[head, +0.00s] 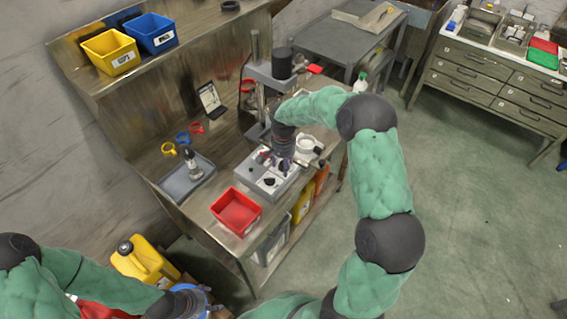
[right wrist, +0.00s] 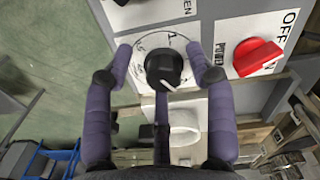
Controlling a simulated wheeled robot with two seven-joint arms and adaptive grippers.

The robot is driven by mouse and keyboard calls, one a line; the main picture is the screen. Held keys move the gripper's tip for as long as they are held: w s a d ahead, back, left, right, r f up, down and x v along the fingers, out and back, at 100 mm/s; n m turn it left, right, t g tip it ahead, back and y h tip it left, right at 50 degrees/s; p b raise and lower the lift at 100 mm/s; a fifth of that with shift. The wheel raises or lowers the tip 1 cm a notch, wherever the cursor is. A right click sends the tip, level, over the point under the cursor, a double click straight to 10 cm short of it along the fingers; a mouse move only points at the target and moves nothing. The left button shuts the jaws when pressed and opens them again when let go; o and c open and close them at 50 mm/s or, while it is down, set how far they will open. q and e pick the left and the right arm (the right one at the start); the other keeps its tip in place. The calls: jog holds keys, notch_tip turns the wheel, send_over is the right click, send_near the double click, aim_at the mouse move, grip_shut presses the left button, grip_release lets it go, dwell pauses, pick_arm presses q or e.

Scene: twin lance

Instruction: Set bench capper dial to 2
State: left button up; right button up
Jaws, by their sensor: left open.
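The bench capper (head: 258,72) stands on the bench, with a light grey control panel (head: 258,181) in front. In the right wrist view a black dial knob (right wrist: 163,68) with a white pointer line sits on a round white scale (right wrist: 136,60). The pointer aims at the lower right of that view; most scale marks are too small or hidden to read. My right gripper (right wrist: 160,52) is open, with its purple fingers around the knob and visible gaps either side. In the head view it is over the panel (head: 283,160). My left gripper (head: 200,301) is open at the lower left, away from the capper.
A red power switch (right wrist: 257,57) with OFF lettering sits right of the dial in the right wrist view. A red bin (head: 236,212) stands beside the panel, and a grey tray (head: 176,184) lies left. A yellow jug (head: 143,262) is near my left arm.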

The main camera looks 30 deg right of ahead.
jog(key=shift+w+d+r, duration=0.1)
jog(key=shift+r, duration=0.35)
notch_tip(320, 180, up, 11)
dwell(0.4)
notch_tip(320, 180, down, 12)
jog(key=n+p, duration=0.5)
jog(key=p, duration=0.8)
jog(key=shift+r, duration=0.1)
